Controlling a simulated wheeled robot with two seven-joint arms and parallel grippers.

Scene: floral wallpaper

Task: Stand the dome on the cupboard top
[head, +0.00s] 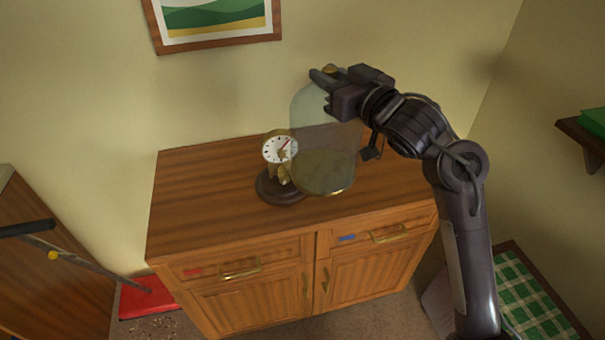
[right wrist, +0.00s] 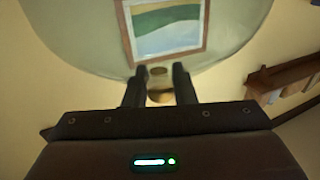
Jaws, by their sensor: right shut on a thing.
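The glass dome (head: 322,125) is clear with a brass-coloured rim at its base and a knob on top. My right gripper (head: 328,76) is shut on the dome's knob, which also shows between the fingers in the right wrist view (right wrist: 159,92). The dome hangs upright, overlapping the right part of the clock in the head view; I cannot tell how far its rim is above the wood. The clock (head: 280,148), with a white dial and dark round base, stands on the cupboard top (head: 205,190). My left gripper is not in view.
The cupboard top is bare to the left of the clock and at the right end. A framed picture (head: 158,42) hangs on the wall behind. A shelf (head: 580,137) with a green thing is at the right. A red dustpan-like thing (head: 150,300) lies on the floor.

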